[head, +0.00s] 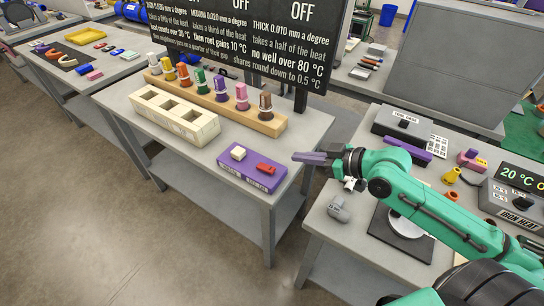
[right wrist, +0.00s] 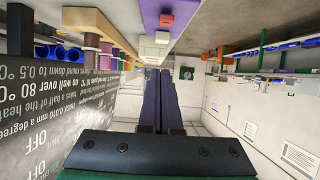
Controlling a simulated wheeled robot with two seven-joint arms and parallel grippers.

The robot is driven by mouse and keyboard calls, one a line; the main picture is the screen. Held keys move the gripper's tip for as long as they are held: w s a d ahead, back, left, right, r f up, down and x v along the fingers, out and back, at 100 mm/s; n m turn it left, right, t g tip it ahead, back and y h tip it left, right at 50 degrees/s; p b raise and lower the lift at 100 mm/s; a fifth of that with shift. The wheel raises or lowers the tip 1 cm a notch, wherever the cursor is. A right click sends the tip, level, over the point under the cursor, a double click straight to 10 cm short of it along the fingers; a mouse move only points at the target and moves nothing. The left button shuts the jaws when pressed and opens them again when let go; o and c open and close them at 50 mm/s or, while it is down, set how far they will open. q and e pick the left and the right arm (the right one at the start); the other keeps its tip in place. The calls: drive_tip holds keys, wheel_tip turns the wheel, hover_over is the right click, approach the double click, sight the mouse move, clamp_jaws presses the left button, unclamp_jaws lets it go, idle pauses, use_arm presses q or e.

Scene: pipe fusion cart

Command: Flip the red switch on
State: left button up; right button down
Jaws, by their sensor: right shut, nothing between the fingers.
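A purple box (head: 238,172) sits at the front right corner of the middle grey table. It carries a red switch (head: 266,168) on its right and a white block-like control (head: 238,153) on its left. My right gripper (head: 297,157) has purple fingers, shut and empty, just right of the box in the head view and apart from the red switch there. In the right wrist view the shut fingers (right wrist: 158,72) point towards the box, whose red switch (right wrist: 166,19) shows near the top edge. The switch's exact position is too small to tell. My left gripper is out of view.
Behind the box stand a cream tray (head: 190,130) with square openings and a wooden rack (head: 262,122) of several coloured spools. A black sign (head: 235,40) rises behind them. The right table (head: 318,222) holds a heater unit (head: 512,205) and small parts.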

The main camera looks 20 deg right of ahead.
drive_tip(key=s, duration=0.2)
drive_tip(key=p, duration=0.2)
hover_over(273, 170)
wheel_tip(273, 170, down, 4)
drive_tip(key=shift+r, duration=0.25)
drive_tip(key=f, duration=0.4)
drive_tip(key=shift+s+d+p, duration=0.2)
drive_tip(key=shift+d+p, duration=0.05)
drive_tip(key=shift+p, duration=0.15)
drive_tip(key=shift+s+d+f, duration=0.1)
drive_tip(key=shift+f, duration=0.15)
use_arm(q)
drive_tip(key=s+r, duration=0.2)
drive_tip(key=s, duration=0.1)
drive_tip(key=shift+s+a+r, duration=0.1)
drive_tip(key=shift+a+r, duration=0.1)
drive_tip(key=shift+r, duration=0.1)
